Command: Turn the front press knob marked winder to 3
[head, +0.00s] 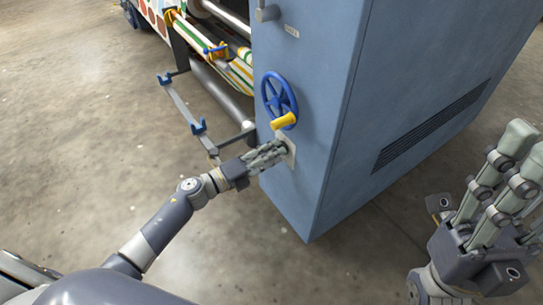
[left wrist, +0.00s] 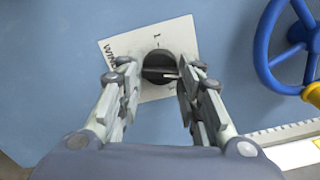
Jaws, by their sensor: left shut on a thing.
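The winder knob (left wrist: 158,67) is a round black dial on a white plate in the left wrist view. The plate (left wrist: 122,42) carries partly hidden lettering that starts "WIN", and a mark like a 1 shows above the knob. A pale line on the knob points right in that view; the number there is hidden. My left gripper (left wrist: 157,77) has its fingers on both sides of the knob and is shut on it. In the head view my left gripper (head: 272,153) covers the knob, and the plate (head: 290,152) shows behind it. My right gripper (head: 522,150) is open and empty.
A blue handwheel (head: 279,97) with a yellow handle (head: 284,121) sits just above the plate on the blue press cabinet (head: 310,185). Rollers and a bar with blue brackets (head: 198,127) lie to the left. The concrete floor in front is clear.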

